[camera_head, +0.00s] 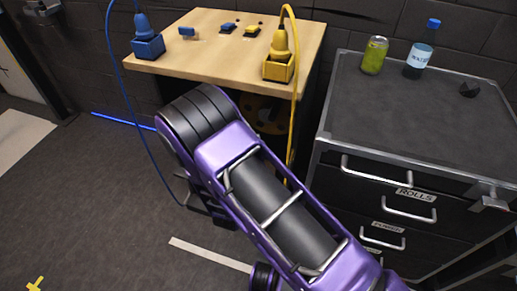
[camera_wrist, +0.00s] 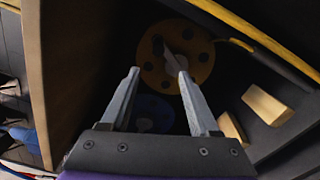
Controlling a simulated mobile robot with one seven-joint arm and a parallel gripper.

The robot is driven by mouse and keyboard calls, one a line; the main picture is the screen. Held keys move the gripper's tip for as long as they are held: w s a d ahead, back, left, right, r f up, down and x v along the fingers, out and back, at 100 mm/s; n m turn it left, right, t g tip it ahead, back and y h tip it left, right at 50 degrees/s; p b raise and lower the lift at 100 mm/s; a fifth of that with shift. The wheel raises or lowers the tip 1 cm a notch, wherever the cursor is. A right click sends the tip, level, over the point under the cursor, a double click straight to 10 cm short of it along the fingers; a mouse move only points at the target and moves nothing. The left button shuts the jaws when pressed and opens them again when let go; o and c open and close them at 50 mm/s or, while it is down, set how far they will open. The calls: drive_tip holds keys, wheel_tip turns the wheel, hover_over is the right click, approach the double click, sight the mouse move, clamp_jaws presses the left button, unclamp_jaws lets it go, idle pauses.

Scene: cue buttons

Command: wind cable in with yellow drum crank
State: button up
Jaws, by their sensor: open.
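The yellow drum (camera_wrist: 196,63), a disc with dark holes, is ahead in the wrist view. A dark knob (camera_wrist: 157,44) and a pale bar (camera_wrist: 173,60), seemingly its crank, show at its middle. My gripper (camera_wrist: 158,75) is open; its fingertips appear just below the crank, with nothing clearly between them. I cannot tell whether they touch it. In the head view the yellow drum (camera_head: 259,106) sits under the table, partly hidden by my arm. The yellow cable (camera_head: 293,110) runs from a yellow plug (camera_head: 280,40) at the yellow socket (camera_head: 278,70) down past the table edge.
A blue drum (camera_wrist: 153,108) lies below the yellow one, partly behind my fingers. The blue cable (camera_head: 118,85) hangs left of the wooden table (camera_head: 215,55). A dark drawer cabinet (camera_head: 420,110) stands close on the right, with a can (camera_head: 374,55) and bottle (camera_head: 420,58) on top.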

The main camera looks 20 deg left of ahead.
sight(274, 112)
drive_tip(key=shift+f, duration=0.1)
drive_tip(key=w+n, duration=0.7)
drive_tip(key=w, duration=0.2)
drive_tip(key=w+n, duration=0.8)
drive_tip(key=shift+w+d+p, duration=0.2)
drive_tip(key=shift+w+p, duration=0.15)
drive_tip(key=shift+p, duration=0.05)
drive_tip(key=shift+r, duration=0.2)
clamp_jaws()
idle(1.1)
